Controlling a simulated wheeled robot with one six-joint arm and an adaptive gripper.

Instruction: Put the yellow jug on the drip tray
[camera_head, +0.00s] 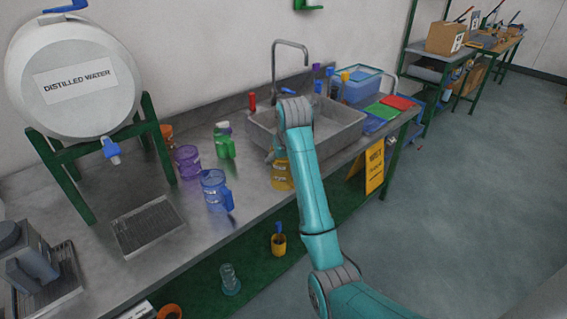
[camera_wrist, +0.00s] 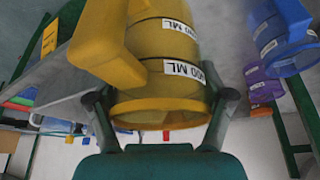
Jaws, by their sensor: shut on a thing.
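The yellow jug (camera_head: 281,175) is on or just above the metal bench in front of the sink; I cannot tell if it touches the bench. My gripper (camera_wrist: 162,100) is shut on it, with one finger on each side of the jug near its rim. The jug fills the middle of the wrist view (camera_wrist: 165,50), its handle to the upper left and "ML" labels on its body. In the head view my arm hides part of the jug and most of the gripper. The drip tray (camera_head: 148,226), a dark grate, lies empty on the bench at left, below the white tank's tap.
The distilled water tank (camera_head: 75,75) stands on a green frame (camera_head: 95,155). A blue jug (camera_head: 214,190), a purple jug (camera_head: 187,162) and a green bottle (camera_head: 224,142) stand between the yellow jug and the drip tray. The sink (camera_head: 335,122) is behind. Bare bench lies along the front edge.

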